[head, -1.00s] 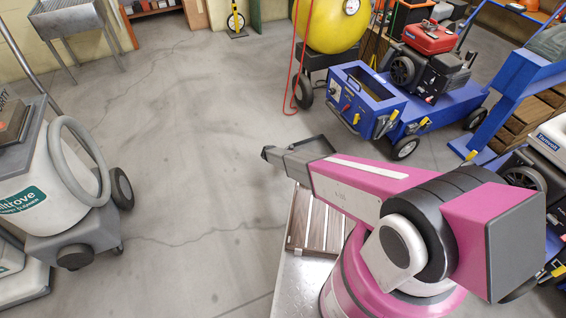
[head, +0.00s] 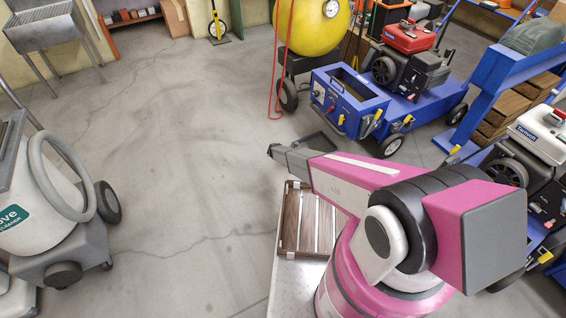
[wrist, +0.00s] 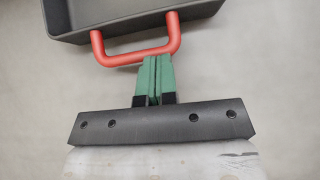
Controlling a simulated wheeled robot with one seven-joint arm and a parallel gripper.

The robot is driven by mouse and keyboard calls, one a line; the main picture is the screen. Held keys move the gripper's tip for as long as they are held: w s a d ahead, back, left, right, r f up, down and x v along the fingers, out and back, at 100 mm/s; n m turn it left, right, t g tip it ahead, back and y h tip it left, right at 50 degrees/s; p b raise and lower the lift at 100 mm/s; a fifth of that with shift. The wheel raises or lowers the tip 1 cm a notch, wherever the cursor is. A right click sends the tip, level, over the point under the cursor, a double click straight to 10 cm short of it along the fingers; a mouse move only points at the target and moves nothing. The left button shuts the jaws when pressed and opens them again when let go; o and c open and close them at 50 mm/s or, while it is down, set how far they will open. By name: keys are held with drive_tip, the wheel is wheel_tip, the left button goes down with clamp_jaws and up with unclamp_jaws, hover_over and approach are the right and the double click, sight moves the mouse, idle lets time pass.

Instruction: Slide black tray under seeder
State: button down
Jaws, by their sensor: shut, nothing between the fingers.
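The black tray (head: 319,139) lies on the floor in the head view, partly hidden behind my arm. In the wrist view the tray (wrist: 125,14) shows at the top edge, with a red loop handle (wrist: 103,49) toward me. My gripper (wrist: 158,60) has its green fingers shut and empty, with the tips at the handle's crossbar. I cannot tell whether they touch it. In the head view my gripper (head: 272,151) is left of the tray. A blue wheeled machine (head: 350,103) with a red-topped engine stands right of the tray; I cannot tell whether it is the seeder.
A wooden slatted crate (head: 291,215) lies below my arm. A yellow tank (head: 312,25) on wheels stands behind the tray. More blue machinery (head: 490,90) is at the right. A white machine with a hose (head: 45,215) is at the left. The floor (head: 180,130) between is clear.

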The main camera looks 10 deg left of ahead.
drive_tip(key=w+d, duration=0.3)
drive_tip(key=d, duration=0.1)
drive_tip(key=w+d, duration=0.2)
drive_tip(key=d, duration=0.2)
drive_tip(key=w+d, duration=0.3)
drive_tip(key=d, duration=0.1)
drive_tip(key=shift+w+d+f, duration=0.1)
drive_tip(key=shift+w+d, duration=0.25)
drive_tip(key=shift+d, duration=0.05)
drive_tip(key=shift+s+a, duration=0.1)
